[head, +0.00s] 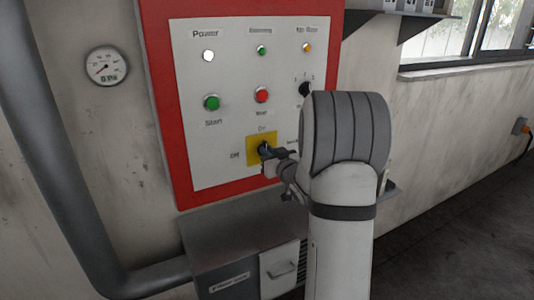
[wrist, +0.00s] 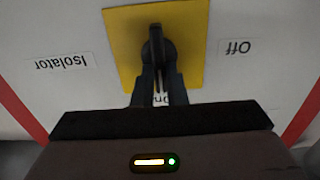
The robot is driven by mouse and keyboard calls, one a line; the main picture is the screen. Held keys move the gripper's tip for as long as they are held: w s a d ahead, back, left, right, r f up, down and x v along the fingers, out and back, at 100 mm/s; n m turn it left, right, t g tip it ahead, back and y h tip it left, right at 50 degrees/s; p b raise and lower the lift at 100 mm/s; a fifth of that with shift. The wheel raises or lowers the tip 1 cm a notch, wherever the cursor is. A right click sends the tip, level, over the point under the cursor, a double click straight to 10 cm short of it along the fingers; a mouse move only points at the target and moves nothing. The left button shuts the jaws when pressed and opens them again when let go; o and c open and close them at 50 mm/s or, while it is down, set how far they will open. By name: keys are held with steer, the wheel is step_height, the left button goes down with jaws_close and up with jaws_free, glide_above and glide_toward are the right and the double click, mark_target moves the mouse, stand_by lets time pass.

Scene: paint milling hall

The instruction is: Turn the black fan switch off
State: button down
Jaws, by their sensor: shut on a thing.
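A black rotary switch (head: 263,148) sits on a yellow square plate (head: 253,158) low on the white panel. In the wrist view the black switch (wrist: 156,45) has its bar in line with the partly covered "On" label. The "Off" label (wrist: 238,47) is to one side and an "Isolator" label (wrist: 61,63) to the other. My gripper (head: 275,153) is at this switch, its two dark fingers (wrist: 158,88) shut on the bar. A second black knob (head: 304,89) is higher at the right, partly hidden by my arm; its label is unreadable.
A green button (head: 212,102) and a red button (head: 261,95) are above the yellow plate, with small lamps (head: 262,50) higher up. A red frame (head: 168,110) surrounds the panel. A grey metal box (head: 230,236) juts out below. A pipe (head: 60,170) and gauge (head: 105,66) are at left.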

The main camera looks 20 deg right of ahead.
steer(key=shift+a, duration=0.1)
steer(key=shift+f+n+b, duration=0.2)
steer(key=shift+n+b, duration=0.1)
steer(key=shift+b, duration=0.45)
steer(key=shift+a+f+n+b, duration=0.15)
steer(key=shift+n+b, duration=2.7)
steer(key=shift+b, duration=0.95)
steer(key=shift+a+f+n+b, duration=0.15)
steer(key=shift+f+n+b, duration=0.05)
steer(key=shift+n+b, duration=3.15)
steer(key=shift+a+f+n+b, duration=0.15)
steer(key=shift+n+b, duration=2.25)
steer(key=shift+b, duration=1.8)
steer(key=shift+r, duration=0.1)
steer(key=c, duration=1.5)
jaws_free()
steer(key=shift+o, duration=0.2)
